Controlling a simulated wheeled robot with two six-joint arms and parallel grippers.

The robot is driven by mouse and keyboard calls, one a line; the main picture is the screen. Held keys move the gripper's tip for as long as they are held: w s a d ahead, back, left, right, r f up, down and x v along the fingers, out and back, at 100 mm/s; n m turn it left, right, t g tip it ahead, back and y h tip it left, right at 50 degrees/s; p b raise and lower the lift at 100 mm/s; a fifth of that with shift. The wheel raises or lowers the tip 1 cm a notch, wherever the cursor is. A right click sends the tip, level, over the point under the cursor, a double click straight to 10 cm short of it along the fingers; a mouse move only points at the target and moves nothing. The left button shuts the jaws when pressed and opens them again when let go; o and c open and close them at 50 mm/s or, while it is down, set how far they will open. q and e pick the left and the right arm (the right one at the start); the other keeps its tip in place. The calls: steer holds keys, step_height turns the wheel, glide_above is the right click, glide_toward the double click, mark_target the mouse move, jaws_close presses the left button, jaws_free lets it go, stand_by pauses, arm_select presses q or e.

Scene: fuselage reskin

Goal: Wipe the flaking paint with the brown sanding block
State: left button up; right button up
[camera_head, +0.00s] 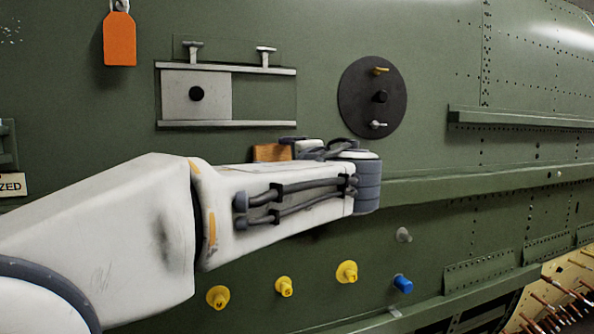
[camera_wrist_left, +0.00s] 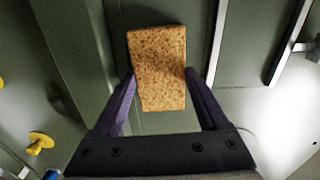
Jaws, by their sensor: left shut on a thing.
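The brown sanding block (camera_wrist_left: 157,62) is held between the two purple fingers of my left gripper (camera_wrist_left: 160,95) in the left wrist view. In the head view only a small part of the block (camera_head: 270,153) shows above my white left arm, near the green fuselage skin. My left gripper (camera_head: 310,148) is shut on it, partly hidden by its own wrist. I cannot tell whether the block touches the skin. A patch of small white specks (camera_head: 10,32), which looks like flaking paint, is at the far upper left, well apart from the block. My right gripper is not in view.
A slide panel between rails (camera_head: 228,126) and a black disc with knobs (camera_head: 373,97) sit above my arm. An orange tag (camera_head: 119,40) hangs upper left. Yellow knobs (camera_head: 284,287) and a blue one (camera_head: 403,284) stick out below. A ledge (camera_head: 480,180) runs right.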

arm_select(q)
steer(key=shift+s+a, duration=0.1)
steer(key=shift+a, duration=0.3)
steer(key=b+v, duration=0.2)
steer(key=v, duration=0.4)
steer(key=shift+s+d, duration=0.1)
stand_by(0.4)
steer(key=b+v, duration=0.1)
steer(key=v, duration=0.1)
steer(key=shift+s+d, duration=0.1)
steer(key=shift+s, duration=0.3)
stand_by(0.3)
